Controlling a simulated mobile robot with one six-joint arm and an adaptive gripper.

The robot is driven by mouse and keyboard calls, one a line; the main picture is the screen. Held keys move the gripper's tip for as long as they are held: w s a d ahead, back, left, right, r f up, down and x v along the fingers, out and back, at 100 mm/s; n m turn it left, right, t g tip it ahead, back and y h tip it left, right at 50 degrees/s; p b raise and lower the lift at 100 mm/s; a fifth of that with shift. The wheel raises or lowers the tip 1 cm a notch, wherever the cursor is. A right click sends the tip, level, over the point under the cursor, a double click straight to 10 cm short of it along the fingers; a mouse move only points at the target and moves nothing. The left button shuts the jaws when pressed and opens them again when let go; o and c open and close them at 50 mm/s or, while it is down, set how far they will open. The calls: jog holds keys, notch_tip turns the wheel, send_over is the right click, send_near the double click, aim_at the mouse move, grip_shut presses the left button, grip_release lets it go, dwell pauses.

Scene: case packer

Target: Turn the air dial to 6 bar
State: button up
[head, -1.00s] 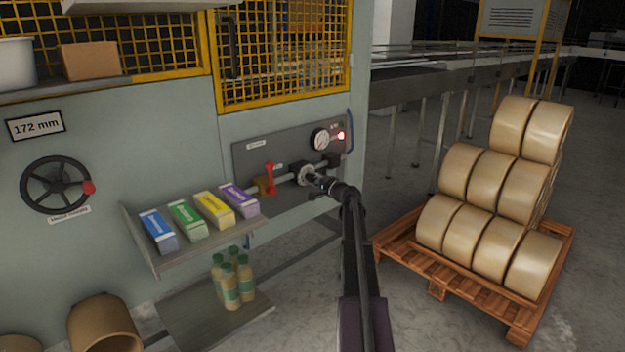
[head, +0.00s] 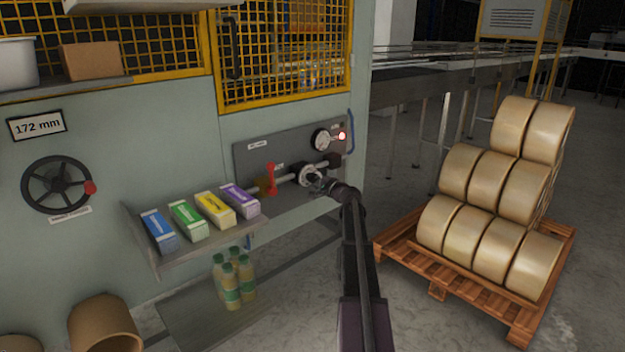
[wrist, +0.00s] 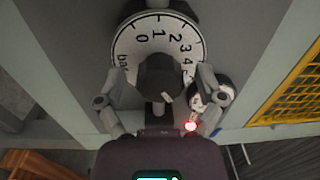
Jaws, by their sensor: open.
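The air dial (wrist: 158,78) is a dark round knob in front of a white scale plate (wrist: 140,40) in the wrist view. The scale shows "bar" and 0, 1, 2, 3, 4; higher marks are hidden behind my right finger. A pale line on the knob points down and right in that view. My gripper (wrist: 158,92) is open, one finger on each side of the knob; I cannot tell whether they touch it. In the head view the dial (head: 308,174) sits on the grey panel, with my gripper (head: 318,182) in front of it.
A round gauge (head: 322,139) and a lit red lamp (head: 342,136) are above the dial. A red lever valve (head: 270,180) stands to its left. A shelf of coloured boxes (head: 158,262) juts out further left. A pallet of rolls (head: 437,283) stands at the right.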

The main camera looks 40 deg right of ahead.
jog(key=shift+n, duration=0.4)
